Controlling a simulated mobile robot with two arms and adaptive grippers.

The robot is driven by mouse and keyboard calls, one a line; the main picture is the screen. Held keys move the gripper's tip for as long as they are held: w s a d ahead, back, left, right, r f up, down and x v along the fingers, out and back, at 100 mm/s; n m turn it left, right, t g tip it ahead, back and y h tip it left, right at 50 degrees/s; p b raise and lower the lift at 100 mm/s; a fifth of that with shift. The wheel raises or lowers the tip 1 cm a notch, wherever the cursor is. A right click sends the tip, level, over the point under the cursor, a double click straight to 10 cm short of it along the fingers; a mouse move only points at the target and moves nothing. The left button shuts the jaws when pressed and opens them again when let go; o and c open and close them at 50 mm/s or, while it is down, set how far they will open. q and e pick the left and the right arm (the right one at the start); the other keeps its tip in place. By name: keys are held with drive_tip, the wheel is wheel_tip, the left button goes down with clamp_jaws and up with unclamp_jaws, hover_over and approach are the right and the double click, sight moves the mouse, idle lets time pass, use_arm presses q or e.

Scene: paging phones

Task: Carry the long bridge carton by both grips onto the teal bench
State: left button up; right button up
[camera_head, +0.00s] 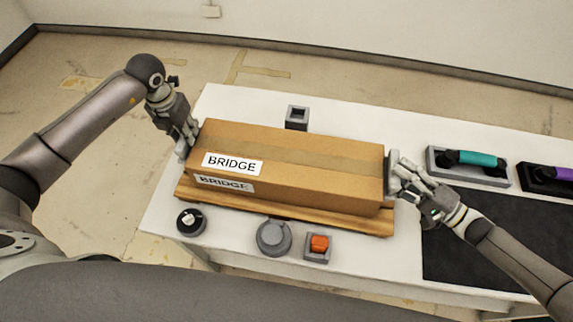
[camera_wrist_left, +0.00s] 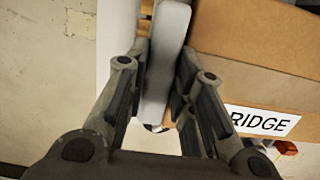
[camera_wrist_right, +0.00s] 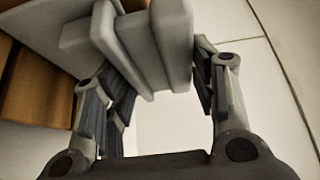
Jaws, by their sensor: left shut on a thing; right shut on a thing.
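The long brown bridge carton (camera_head: 290,160) carries white BRIDGE labels and lies over a wooden board (camera_head: 300,213) on a white table; I cannot tell whether it touches the board. My left gripper (camera_head: 185,143) is shut on the grey grip at the carton's left end; this grip (camera_wrist_left: 167,60) stands between the fingers in the left wrist view. My right gripper (camera_head: 400,180) is shut on the grey grip (camera_head: 391,172) at the right end, which also shows in the right wrist view (camera_wrist_right: 155,50). I see no teal bench in these frames.
On the white table (camera_head: 230,100) stand a square grey holder (camera_head: 297,117) behind the carton, and a black knob (camera_head: 190,221), a grey round piece (camera_head: 274,237) and an orange button (camera_head: 319,244) in front. A teal handset (camera_head: 470,159), a purple handset (camera_head: 550,175) and a dark mat (camera_head: 480,240) are right.

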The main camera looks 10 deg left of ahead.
use_arm(q)
clamp_jaws()
use_arm(e)
drive_tip(key=shift+f, duration=0.1)
clamp_jaws()
use_arm(q)
drive_tip(key=shift+w+r, duration=0.1)
drive_tip(key=shift+r, duration=0.15)
use_arm(e)
drive_tip(key=shift+w+r, duration=0.1)
drive_tip(key=shift+r, duration=0.15)
